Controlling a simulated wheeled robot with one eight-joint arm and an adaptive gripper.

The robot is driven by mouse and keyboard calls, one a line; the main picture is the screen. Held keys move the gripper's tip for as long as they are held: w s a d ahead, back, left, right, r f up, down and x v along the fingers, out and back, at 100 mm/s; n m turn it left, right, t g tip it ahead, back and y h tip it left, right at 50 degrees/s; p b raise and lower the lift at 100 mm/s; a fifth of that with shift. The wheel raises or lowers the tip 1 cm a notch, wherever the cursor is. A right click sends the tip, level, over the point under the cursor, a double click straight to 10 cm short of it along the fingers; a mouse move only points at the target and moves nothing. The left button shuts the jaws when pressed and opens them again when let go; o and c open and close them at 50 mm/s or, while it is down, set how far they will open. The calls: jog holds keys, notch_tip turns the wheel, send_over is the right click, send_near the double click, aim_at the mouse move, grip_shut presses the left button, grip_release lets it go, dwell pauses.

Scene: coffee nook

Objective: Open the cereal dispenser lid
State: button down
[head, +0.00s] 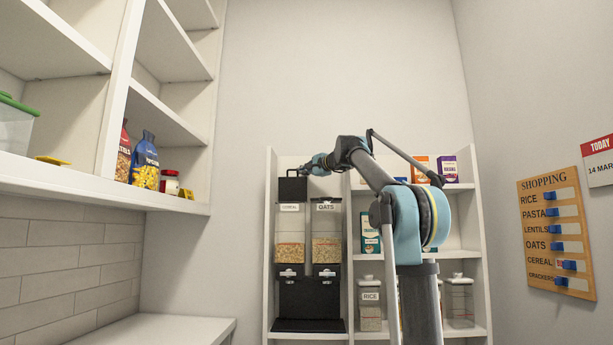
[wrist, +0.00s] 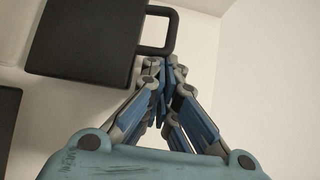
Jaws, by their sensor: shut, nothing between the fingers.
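The cereal dispenser (head: 290,228) is the left of two clear bins on a black stand, labelled CEREAL. Its black lid (head: 292,189) stands raised above the bin, its flat face toward the head camera and its loop handle at the top. In the wrist view the lid (wrist: 85,40) fills the upper left, with the handle (wrist: 172,30) at its right edge. My gripper (head: 306,168) is at the lid's upper right. In the wrist view its closed fingers (wrist: 163,75) are just below the handle, with nothing held. Whether they touch it I cannot tell.
The oats dispenser (head: 326,235) stands directly right, its lid down. White shelving (head: 470,230) surrounds the stand, with a rice jar (head: 370,310) and boxes to the right. A left wall shelf (head: 60,175) holds bags.

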dwell(0.3)
jog(key=s, duration=0.3)
jog(key=shift+s+f, duration=0.4)
jog(key=shift+s, duration=0.1)
